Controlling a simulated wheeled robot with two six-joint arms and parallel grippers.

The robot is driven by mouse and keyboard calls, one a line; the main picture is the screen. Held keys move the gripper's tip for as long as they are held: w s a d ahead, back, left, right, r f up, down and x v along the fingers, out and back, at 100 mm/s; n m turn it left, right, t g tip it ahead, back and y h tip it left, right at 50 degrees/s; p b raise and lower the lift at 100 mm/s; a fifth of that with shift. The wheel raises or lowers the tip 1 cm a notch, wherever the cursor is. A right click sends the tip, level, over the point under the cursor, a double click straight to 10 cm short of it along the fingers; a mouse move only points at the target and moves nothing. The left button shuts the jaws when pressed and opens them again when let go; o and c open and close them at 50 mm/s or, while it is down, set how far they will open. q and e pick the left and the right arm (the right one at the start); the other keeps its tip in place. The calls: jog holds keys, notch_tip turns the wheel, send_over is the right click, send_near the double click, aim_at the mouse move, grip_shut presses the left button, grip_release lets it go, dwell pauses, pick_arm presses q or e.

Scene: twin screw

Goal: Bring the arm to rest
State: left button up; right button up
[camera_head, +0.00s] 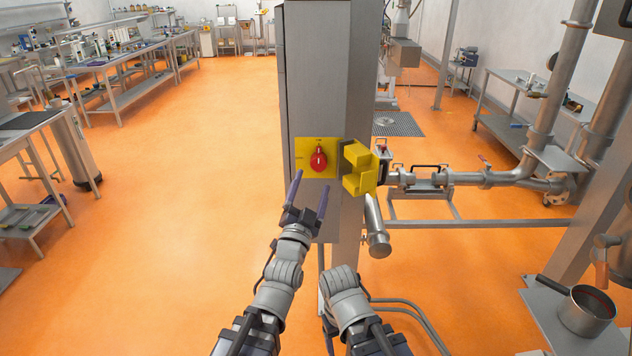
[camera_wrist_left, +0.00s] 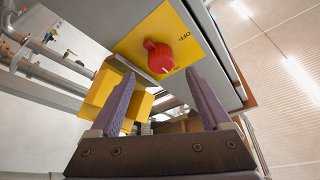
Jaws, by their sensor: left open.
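My left gripper (camera_head: 311,182) is open and empty, with its two purple fingers pointing up toward a yellow panel (camera_head: 302,145) on the grey column. A red rotary knob (camera_head: 318,160) sits on that panel, just beyond the fingertips. In the left wrist view the open fingers (camera_wrist_left: 160,75) frame the space below the red knob (camera_wrist_left: 159,58), with a visible gap between them and it. The word OFF shows on the yellow plate (camera_wrist_left: 183,38) beside the knob. My right arm shows at the bottom centre, but its gripper is not visible.
A yellow block-shaped guard (camera_head: 358,170) sticks out right of the panel, close to my left fingers. The tall grey column (camera_head: 318,70) stands straight ahead. Steel pipes (camera_head: 470,178) run to the right. Orange floor (camera_head: 180,190) is open on the left.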

pick_arm(q)
jog(key=s+a+f+n+g+y, duration=0.15)
jog(key=a+f+g, duration=0.25)
jog(key=f, duration=0.4)
jog(key=s+a+f+n+g+y, duration=0.1)
jog(key=s+a+f+n+g, duration=0.2)
jog(key=f+g, duration=0.35)
jog(key=s+a+f+n+g+y, duration=0.2)
jog(key=a+f+g, duration=0.15)
jog(key=f, duration=0.65)
jog(key=s+a+f+n+g, duration=0.2)
jog(key=s+g, duration=0.1)
jog(key=s, duration=0.2)
jog(key=s+a+f+n+g, duration=0.2)
jog(key=s+a+f+g, duration=0.1)
jog(key=s, duration=0.3)
jog(key=s+d+m+g+y+b, duration=0.1)
jog(key=s+d+m, duration=0.3)
jog(key=d, duration=0.7)
jog(key=shift+s+d+f+y, duration=0.3)
jog(key=shift+s+f+y, duration=0.1)
jog(key=shift+s, duration=0.5)
pick_arm(e)
jog(key=shift+s+f, duration=0.35)
jog(key=shift+f, duration=0.4)
